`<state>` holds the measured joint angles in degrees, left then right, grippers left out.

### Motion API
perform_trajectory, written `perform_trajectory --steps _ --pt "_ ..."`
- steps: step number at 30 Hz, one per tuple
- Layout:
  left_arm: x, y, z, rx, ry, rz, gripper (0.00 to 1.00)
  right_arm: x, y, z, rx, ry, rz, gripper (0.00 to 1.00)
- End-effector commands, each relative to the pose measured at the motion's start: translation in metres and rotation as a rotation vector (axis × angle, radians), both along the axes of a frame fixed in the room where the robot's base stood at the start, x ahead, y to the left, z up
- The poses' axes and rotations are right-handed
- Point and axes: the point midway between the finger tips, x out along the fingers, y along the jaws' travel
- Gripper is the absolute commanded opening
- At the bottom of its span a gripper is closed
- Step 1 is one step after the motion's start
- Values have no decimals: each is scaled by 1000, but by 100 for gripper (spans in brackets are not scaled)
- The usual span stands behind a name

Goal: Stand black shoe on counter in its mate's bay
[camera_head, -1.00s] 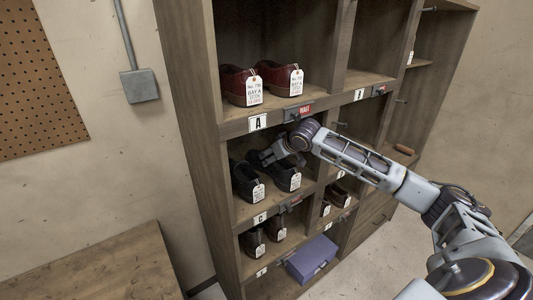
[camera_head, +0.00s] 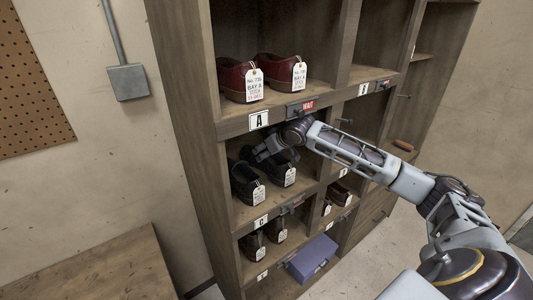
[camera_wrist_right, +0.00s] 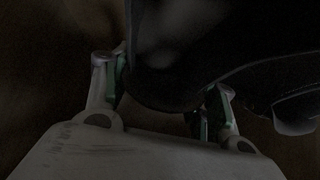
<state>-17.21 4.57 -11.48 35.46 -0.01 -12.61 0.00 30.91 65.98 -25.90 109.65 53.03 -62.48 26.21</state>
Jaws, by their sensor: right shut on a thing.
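Two black shoes stand side by side in the bay above the C label, heels and white tags facing out. My right gripper (camera_head: 266,152) reaches into this bay from the right, over the shoes. It is shut on the right-hand black shoe (camera_head: 281,167), close beside the left-hand black shoe (camera_head: 243,180). In the dark right wrist view, the fingers (camera_wrist_right: 165,90) lie either side of a dark shoe (camera_wrist_right: 205,50). Whether the held shoe's sole touches the shelf cannot be told. My left gripper is not in view.
Red shoes (camera_head: 238,77) stand in bay A above. Dark shoes (camera_head: 252,244) stand in the bay below, with a purple box (camera_head: 312,257) lower right. The wooden divider on the right and the shelf above lie close to my right arm.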

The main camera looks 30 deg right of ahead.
Motion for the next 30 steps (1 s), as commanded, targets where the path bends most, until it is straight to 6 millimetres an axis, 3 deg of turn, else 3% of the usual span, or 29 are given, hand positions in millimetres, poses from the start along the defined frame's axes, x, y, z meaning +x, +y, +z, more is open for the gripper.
perform_trajectory --steps 15,16,18,21,30 --pt "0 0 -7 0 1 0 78 -2 2 -2 0 -2 0 19" --pt "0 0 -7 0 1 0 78 -3 2 -4 0 2 0 59" --pt "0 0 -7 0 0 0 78 -3 2 -4 0 2 0 68" --pt "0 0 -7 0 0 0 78 -3 2 -3 0 1 0 80" --pt "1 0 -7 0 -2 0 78 -3 2 -3 0 0 0 80"
